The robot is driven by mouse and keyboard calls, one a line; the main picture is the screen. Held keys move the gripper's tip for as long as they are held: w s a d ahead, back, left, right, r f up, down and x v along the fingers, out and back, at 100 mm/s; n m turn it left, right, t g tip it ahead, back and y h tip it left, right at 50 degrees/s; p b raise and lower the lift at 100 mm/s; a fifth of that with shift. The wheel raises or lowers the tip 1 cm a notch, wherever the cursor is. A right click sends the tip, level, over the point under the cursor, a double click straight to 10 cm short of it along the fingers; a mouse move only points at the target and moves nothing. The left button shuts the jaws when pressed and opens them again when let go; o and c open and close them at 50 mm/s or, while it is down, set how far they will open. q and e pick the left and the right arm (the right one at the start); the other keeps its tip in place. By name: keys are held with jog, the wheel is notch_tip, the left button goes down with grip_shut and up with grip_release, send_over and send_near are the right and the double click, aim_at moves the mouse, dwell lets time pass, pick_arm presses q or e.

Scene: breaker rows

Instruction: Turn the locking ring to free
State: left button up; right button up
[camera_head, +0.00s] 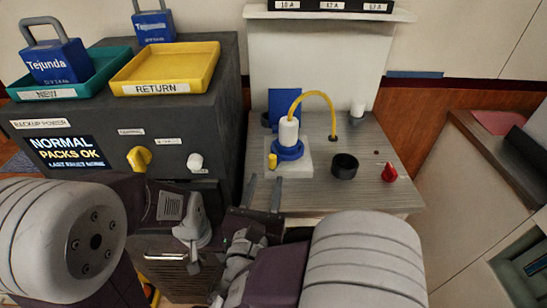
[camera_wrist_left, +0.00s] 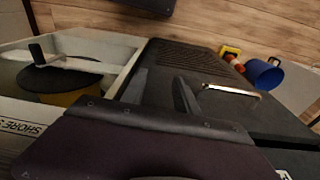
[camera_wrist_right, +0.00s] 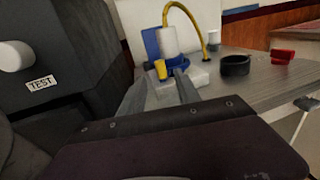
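The blue locking ring (camera_head: 288,151) sits around the foot of an upright white plug (camera_head: 289,132) on a pale base plate on the grey bench. A yellow tab (camera_head: 272,161) stands at the ring's near left side. A yellow cable (camera_head: 318,96) arches from the plug's top to the bench. My right gripper (camera_head: 264,184) is open and empty, its fingers pointing toward the tab from the near side. In the right wrist view the ring (camera_wrist_right: 176,61) and tab (camera_wrist_right: 161,69) lie just beyond the fingertips, apart from them. My left gripper (camera_wrist_left: 161,86) is open and empty above a dark vented cabinet.
A black cup-like ring (camera_head: 344,165) and a red knob (camera_head: 389,172) are on the bench to the right. The dark backup-power cabinet (camera_head: 217,110) stands left, with a yellow RETURN tray (camera_head: 205,52) and a teal tray (camera_head: 114,68) on top. The bench's front middle is clear.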

aim_at(272, 163)
jog(key=w, duration=0.5)
jog(key=w+d, duration=0.1)
jog(key=w, duration=0.2)
jog(key=shift+w+d+b, duration=0.1)
jog(key=shift+b, duration=0.3)
grip_shut()
dwell(0.7)
